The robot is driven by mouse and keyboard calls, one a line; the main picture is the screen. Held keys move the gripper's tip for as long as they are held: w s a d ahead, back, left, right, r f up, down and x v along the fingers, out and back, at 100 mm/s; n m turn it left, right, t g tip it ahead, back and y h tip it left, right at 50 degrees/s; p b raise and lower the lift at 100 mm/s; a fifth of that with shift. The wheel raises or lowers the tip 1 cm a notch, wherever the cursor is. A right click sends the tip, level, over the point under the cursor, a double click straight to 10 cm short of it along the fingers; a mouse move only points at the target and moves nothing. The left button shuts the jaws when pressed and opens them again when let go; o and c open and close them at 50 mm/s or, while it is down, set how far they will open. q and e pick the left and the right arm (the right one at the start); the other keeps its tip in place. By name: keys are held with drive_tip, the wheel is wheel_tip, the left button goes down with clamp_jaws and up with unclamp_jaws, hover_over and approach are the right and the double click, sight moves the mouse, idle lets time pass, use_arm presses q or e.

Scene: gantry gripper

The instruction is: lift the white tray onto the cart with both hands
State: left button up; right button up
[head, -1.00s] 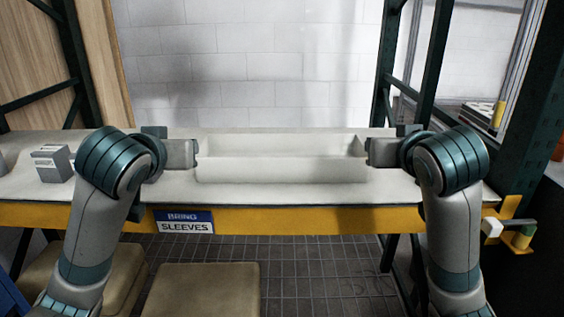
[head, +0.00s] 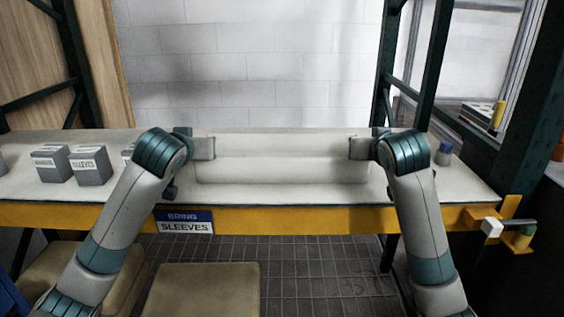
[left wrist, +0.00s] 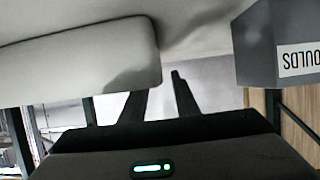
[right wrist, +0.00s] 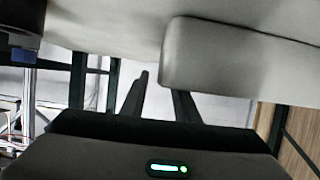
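The long white tray (head: 282,171) lies on the light tabletop, its long side facing me. My left gripper (head: 206,147) is at the tray's left end and my right gripper (head: 357,147) at its right end. The left wrist view is upside down: the left gripper's two dark fingers (left wrist: 160,97) are apart, with the end of the tray (left wrist: 75,58) between them. In the right wrist view, the right gripper's fingers (right wrist: 157,98) are also apart around the tray's other end (right wrist: 215,58). The tray partly hides one finger of each gripper. I cannot identify the cart.
Labelled grey boxes (head: 91,167) stand on the table left of the tray. One (left wrist: 278,45) is close to my left gripper. A small blue-capped container (head: 444,153) stands right of my right gripper. The table has a yellow front rail (head: 300,218) and dark green uprights.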

use_arm(q)
drive_tip(key=shift+w+f, duration=0.2)
drive_tip(key=shift+w, duration=0.4)
use_arm(e)
drive_tip(key=shift+w+f, duration=0.2)
drive_tip(key=shift+w, duration=0.4)
use_arm(q)
clamp_jaws()
use_arm(e)
clamp_jaws()
idle(0.3)
